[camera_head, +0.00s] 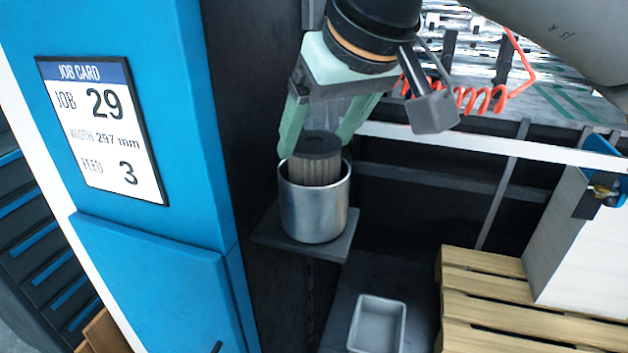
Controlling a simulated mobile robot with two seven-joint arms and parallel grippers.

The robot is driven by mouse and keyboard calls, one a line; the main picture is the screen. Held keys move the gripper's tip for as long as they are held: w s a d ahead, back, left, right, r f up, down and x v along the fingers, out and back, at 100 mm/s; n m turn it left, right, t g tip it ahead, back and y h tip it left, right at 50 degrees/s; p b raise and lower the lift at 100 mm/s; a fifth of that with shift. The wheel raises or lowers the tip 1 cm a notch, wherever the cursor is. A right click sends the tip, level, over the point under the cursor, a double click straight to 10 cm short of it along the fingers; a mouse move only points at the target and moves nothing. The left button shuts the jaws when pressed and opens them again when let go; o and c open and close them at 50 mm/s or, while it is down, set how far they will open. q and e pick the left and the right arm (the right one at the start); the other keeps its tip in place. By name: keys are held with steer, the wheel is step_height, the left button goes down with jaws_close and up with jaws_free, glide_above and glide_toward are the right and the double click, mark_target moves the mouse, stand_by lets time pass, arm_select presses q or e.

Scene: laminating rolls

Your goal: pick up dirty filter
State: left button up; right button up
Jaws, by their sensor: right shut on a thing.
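The dirty filter (318,170) is a pleated grey-brown cylinder with a dark cap. It is upright, its lower part hidden inside a round metal cup (315,212). My right gripper (318,148) comes down from above with its green fingers on both sides of the filter, shut on it at the top. I cannot tell whether the filter touches the bottom of the cup. My left gripper is not in view.
The cup stands on a small dark shelf (270,236) beside a blue cabinet (150,255) with a job card (103,130). A pale tray (377,325) lies lower down. A wooden pallet (500,300) with a white block (580,245) is at right. A red coiled hose (480,98) hangs behind.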

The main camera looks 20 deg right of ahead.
jaws_close()
steer(key=shift+r, duration=0.1)
stand_by(0.4)
